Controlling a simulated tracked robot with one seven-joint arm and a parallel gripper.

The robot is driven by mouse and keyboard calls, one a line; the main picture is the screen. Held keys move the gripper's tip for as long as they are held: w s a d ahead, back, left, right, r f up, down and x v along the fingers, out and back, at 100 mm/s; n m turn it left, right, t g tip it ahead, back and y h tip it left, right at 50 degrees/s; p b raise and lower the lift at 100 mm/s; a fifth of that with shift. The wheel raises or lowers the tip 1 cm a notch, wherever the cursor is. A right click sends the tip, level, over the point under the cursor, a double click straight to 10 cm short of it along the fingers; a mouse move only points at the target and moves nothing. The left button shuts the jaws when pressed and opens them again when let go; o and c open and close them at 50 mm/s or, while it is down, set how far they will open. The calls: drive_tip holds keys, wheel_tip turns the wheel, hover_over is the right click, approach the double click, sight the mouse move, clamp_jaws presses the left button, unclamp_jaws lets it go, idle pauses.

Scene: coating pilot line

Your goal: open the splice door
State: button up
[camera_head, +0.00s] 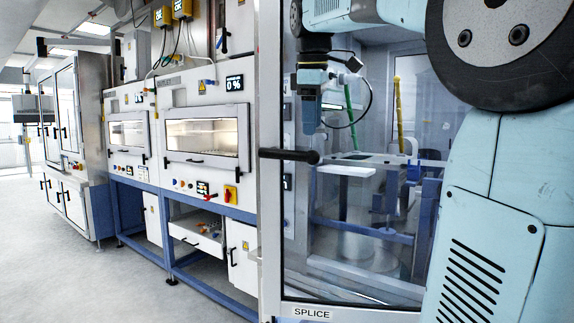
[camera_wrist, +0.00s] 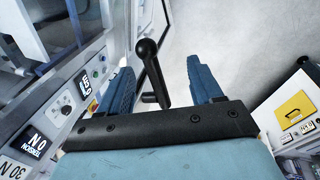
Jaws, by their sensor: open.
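The splice door (camera_head: 268,225) is a tall glass panel in a pale frame, with a SPLICE label (camera_head: 312,313) at its bottom. It looks closed. Its black bar handle (camera_head: 290,155) sticks out at the door's left edge. My gripper (camera_head: 309,130) points down just above the handle's free end in the head view. In the wrist view, my gripper (camera_wrist: 160,66) has its two blue fingers spread, and the black handle (camera_wrist: 152,75) with its rounded end lies between them. I see gaps on both sides, so the fingers do not appear to grip it.
A machine with an oven window (camera_head: 203,135), buttons and a red-yellow switch (camera_head: 230,193) stands left of the door. An open drawer (camera_head: 197,232) juts out below it. The grey floor (camera_head: 110,285) at left is clear. Frames and rollers show behind the glass.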

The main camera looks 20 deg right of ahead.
sight(313, 163)
drive_tip(key=shift+n, duration=0.7)
drive_tip(key=x, duration=0.4)
drive_tip(key=w+x, duration=0.1)
drive_tip(key=x, duration=0.2)
drive_tip(key=w+d+x, duration=0.1)
drive_tip(key=x, duration=0.3)
drive_tip(key=shift+d+f, duration=0.1)
drive_tip(key=shift+c, duration=0.4)
clamp_jaws()
